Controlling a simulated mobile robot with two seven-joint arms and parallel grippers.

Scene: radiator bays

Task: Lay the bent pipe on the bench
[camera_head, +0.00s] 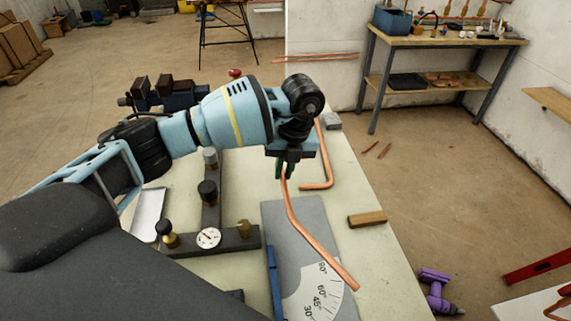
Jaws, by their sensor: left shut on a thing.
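My left gripper (284,171) is shut on the upper end of a copper bent pipe (308,237). The pipe hangs down and to the right from the jaws over a grey angle plate with degree marks (284,215). I cannot tell whether its lower end touches the plate. The pale bench (372,263) lies below. A second bent copper pipe (323,160) is on the bench behind the gripper, partly hidden by it. My right gripper is not in view.
A dial gauge (208,238) with dark fittings stands left of the plate. A wooden block (367,220) lies right of it, and a blue bar (273,283) lies along its left edge. A purple drill (436,291) is beyond the bench's right edge. A workbench (455,42) stands at the back.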

